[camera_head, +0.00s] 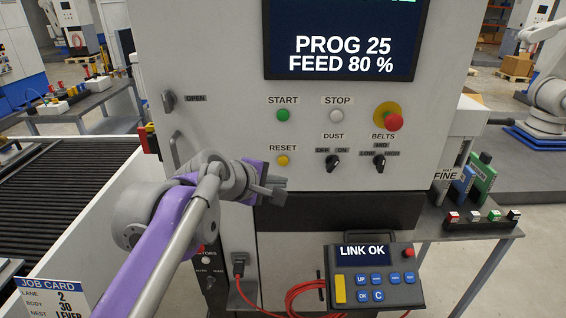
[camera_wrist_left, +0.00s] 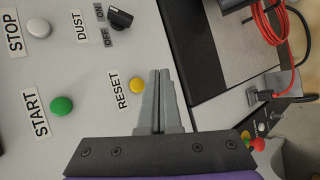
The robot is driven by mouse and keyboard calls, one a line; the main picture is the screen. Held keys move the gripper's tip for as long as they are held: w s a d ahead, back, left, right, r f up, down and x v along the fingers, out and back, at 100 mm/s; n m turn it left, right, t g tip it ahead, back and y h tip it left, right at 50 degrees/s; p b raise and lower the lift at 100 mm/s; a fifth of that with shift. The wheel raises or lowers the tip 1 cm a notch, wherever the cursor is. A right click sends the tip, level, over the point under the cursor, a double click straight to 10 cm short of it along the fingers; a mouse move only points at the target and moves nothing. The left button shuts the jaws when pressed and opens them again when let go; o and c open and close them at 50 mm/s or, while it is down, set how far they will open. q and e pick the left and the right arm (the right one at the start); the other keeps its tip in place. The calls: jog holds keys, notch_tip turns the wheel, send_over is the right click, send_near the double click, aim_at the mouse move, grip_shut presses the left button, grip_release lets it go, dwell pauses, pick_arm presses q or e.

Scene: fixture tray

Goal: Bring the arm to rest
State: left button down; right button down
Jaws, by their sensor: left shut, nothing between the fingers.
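My left arm reaches in from the lower left in the head view, with purple and grey links. Its gripper (camera_head: 274,187) is in front of the machine's control panel (camera_head: 230,105), below the yellow RESET button (camera_head: 282,160). In the left wrist view the two grey fingers (camera_wrist_left: 158,75) are together with nothing between them. The RESET button (camera_wrist_left: 137,85) shows just left of the fingers there, and the green START button (camera_wrist_left: 62,106) is farther left. I cannot tell whether the fingers touch the panel. My right gripper is not in view.
The panel also has a white STOP button (camera_head: 337,115), a red mushroom button (camera_head: 393,122), and DUST (camera_head: 333,163) and BELTS (camera_head: 379,160) knobs. A pendant (camera_head: 376,278) reading LINK OK hangs below with a red cable. A conveyor (camera_head: 60,190) lies left, a side table (camera_head: 470,222) right.

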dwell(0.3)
pick_arm(q)
jog(key=s+a+f+m+g+y, duration=0.2)
jog(key=s+a+f+m, duration=0.4)
jog(key=s+f, duration=0.7)
jog(key=s+a+f+m+g+y, duration=0.2)
jog(key=s+a+f+m+y, duration=0.2)
jog(key=s+a+f, duration=0.6)
jog(key=s+f+m, duration=0.2)
jog(key=s+f, duration=0.1)
jog(key=f, duration=0.3)
jog(key=shift+s+a+f, duration=0.3)
jog(key=shift+s+a, duration=0.05)
jog(key=shift+s, duration=0.05)
